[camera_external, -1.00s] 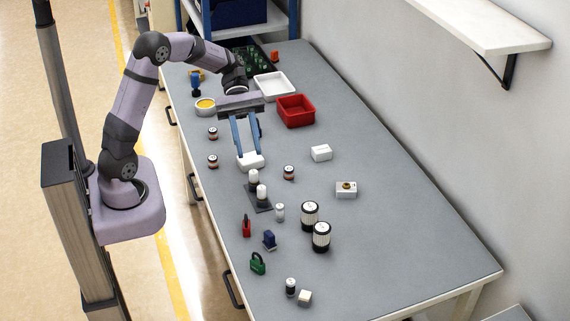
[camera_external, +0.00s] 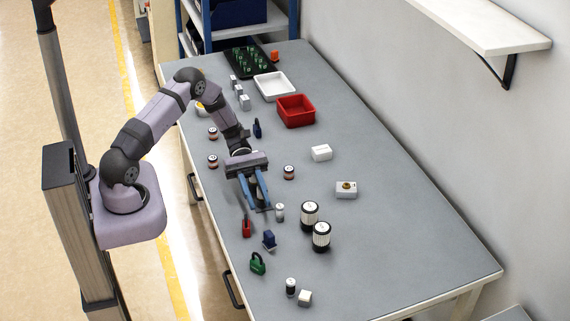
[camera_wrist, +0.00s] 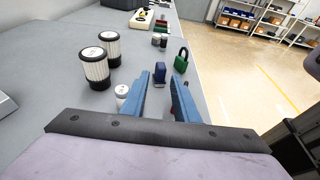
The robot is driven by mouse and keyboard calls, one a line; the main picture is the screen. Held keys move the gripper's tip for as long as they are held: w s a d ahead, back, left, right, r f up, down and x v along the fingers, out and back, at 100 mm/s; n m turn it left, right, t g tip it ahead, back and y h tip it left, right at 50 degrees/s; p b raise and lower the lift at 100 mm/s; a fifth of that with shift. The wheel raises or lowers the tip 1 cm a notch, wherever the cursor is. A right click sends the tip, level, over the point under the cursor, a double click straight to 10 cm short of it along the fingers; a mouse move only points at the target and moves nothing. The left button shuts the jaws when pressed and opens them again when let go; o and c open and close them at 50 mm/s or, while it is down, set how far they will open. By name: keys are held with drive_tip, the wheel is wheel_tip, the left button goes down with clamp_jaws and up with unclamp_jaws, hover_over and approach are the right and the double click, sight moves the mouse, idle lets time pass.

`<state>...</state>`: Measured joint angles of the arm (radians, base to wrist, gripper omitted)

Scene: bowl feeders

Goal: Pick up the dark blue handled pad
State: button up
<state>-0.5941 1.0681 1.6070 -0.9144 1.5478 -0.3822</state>
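A small dark blue block-like piece with a raised top (camera_external: 269,240), which fits the handled pad, stands on the grey table near its front edge; the wrist view shows it too (camera_wrist: 160,73). My gripper (camera_external: 262,209) is open, its blue fingers slanting down toward the table a little behind the pad. In the wrist view the pad shows beyond the fingertips (camera_wrist: 166,76), framed by the gap and apart from them. A second dark blue piece (camera_external: 257,128) stands farther back, beside my arm.
A red padlock (camera_external: 246,228) and a green padlock (camera_external: 257,264) stand close to the pad. A small silver cylinder (camera_external: 280,212) and two ribbed black-and-white cylinders (camera_external: 310,215) (camera_external: 321,237) are to the right. The table's right side is largely clear.

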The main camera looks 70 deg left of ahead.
sight(269, 230)
drive_tip(key=shift+x, duration=3.45)
drive_tip(key=shift+s+x, duration=0.2)
drive_tip(key=shift+x, duration=2.35)
drive_tip(key=shift+f, duration=0.2)
drive_tip(key=shift+c, duration=0.6)
clamp_jaws()
